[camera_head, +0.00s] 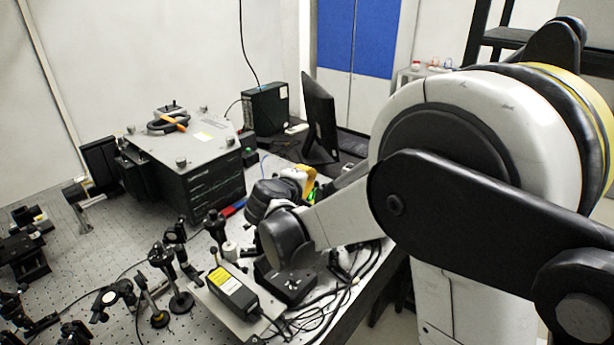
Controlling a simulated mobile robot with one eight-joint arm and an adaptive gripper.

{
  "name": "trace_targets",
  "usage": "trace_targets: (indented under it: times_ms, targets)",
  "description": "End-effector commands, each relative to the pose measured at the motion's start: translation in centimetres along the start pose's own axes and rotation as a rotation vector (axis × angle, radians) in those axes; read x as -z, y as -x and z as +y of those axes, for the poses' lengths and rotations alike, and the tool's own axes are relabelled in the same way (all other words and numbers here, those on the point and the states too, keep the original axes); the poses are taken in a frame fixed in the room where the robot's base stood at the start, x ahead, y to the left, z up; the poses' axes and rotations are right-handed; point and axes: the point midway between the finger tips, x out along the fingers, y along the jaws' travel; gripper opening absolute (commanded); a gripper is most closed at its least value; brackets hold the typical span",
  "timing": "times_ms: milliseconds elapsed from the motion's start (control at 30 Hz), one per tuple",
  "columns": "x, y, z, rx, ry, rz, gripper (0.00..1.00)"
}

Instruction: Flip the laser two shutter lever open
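My arm reaches in from the right, and its dark wrist joints (272,195) are over the right side of the optical table. The end of the arm is small and mostly hidden behind these joints, near a yellow and white part. I cannot make out my gripper's fingers or whether they hold anything. A black box with a yellow label (232,290) lies on a light plate near the table's front right. A second low black box (287,283) is beside it, partly under my wrist. I cannot make out which unit is laser two, nor its shutter lever.
The perforated optical table (105,255) carries several black posts and mounts (178,280). A large dark instrument with a grey lid (190,165) stands behind them. A monitor (320,115) and a black computer case (265,108) stand at the back. Loose cables (345,290) run along the right edge.

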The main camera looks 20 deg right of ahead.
Motion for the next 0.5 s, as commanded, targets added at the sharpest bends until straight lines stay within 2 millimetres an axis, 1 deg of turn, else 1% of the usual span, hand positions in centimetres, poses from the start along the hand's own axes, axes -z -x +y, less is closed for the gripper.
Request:
trace_targets:
  times_ms: [33, 500]
  targets:
    - [-0.1, 0.0, 0.6, 0.026, -0.01, -0.002, 0.0]
    - [-0.6, -1.6, 1.1, 0.249, -0.083, -0.002, 0.0]
